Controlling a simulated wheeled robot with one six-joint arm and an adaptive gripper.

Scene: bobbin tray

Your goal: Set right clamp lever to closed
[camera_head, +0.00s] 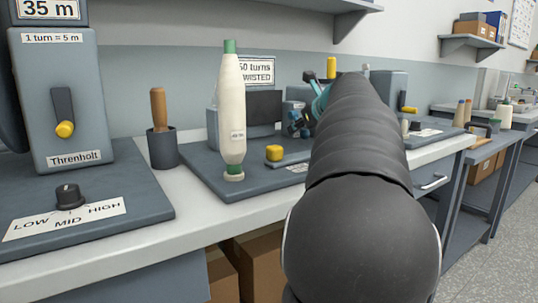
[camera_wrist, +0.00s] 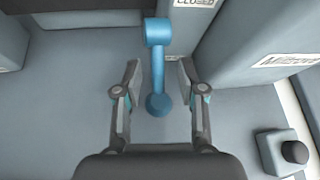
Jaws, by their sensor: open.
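A blue lever (camera_wrist: 157,72) with a round knob at each end lies in the middle of the wrist view. A label reading partly "CLOSED" (camera_wrist: 194,3) sits on a grey block at the top, right of the lever's far knob. My gripper (camera_wrist: 158,68) is open, with one finger on each side of the lever and a gap on both sides. It holds nothing. In the head view my arm covers most of this area, so the lever cannot be told for sure there.
A grey block (camera_wrist: 253,45) stands close to the right finger. A small box with a black knob (camera_wrist: 294,152) is at lower right. In the head view, a white bobbin (camera_head: 231,120), a yellow button (camera_head: 274,153) and a wooden-handled tool (camera_head: 158,108) stand left of my arm.

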